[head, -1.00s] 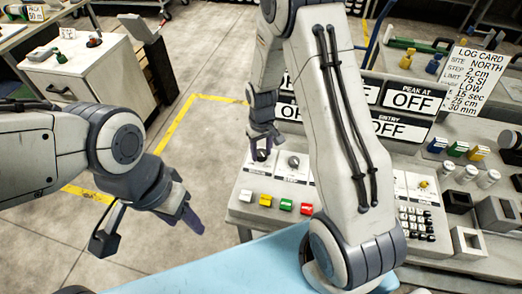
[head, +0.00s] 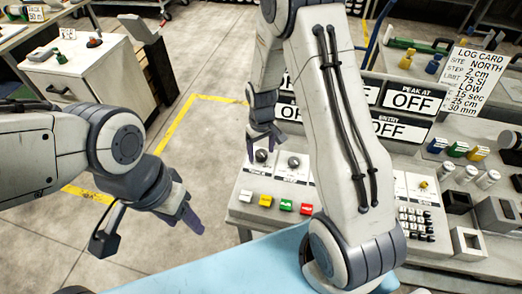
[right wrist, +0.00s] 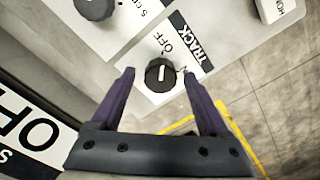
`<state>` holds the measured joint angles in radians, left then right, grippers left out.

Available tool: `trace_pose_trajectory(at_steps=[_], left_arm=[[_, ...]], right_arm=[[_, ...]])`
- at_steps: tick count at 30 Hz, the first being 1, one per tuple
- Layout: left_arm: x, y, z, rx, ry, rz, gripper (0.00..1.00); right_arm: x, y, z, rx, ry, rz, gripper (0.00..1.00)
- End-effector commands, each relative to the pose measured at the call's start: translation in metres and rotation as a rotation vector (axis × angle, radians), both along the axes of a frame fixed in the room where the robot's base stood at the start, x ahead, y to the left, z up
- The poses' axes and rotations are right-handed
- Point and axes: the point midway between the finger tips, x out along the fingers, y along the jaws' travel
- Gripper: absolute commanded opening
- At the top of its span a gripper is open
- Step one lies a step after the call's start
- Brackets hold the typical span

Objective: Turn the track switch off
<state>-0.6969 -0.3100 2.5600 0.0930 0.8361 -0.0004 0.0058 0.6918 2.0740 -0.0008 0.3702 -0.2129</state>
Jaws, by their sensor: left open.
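The track switch is a round black knob with a white pointer line (right wrist: 160,74), on a pale panel beside a black TRACK label (right wrist: 190,38). The line stands nearly upright in the right wrist view, toward the OFF lettering. In the head view the knob (head: 261,156) is at the panel's left end. My right gripper (right wrist: 160,72) is open, its purple fingers on either side of the knob in view, and appears just above it, clear of it. It also shows in the head view (head: 264,150). My left gripper (head: 193,220) is open and empty over the floor, away from the panel.
A second knob (head: 293,162) is right beside the track switch. White, green, yellow and red buttons (head: 286,205) line the front of the console. OFF display signs (head: 413,101) stand behind. My right arm hides the middle of the console.

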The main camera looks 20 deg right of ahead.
Motion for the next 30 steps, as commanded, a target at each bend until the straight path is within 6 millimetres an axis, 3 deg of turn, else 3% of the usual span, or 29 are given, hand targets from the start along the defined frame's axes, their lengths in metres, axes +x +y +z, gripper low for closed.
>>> trace_pose_trajectory(at_steps=[7, 21, 30], left_arm=[[0.0, 0.0, -0.001, 0.0, 0.0, 0.0, 0.55], [0.0, 0.0, -0.01, 0.0, 0.0, 0.0, 0.55], [0.0, 0.0, -0.01, 0.0, 0.0, 0.0, 0.55]], right_arm=[[0.0, 0.0, 0.007, 0.0, 0.001, -0.001, 0.78], [0.001, 0.0, 0.09, 0.0, -0.003, 0.0, 0.78], [0.0, 0.0, 0.105, 0.0, 0.002, 0.0, 0.78]])
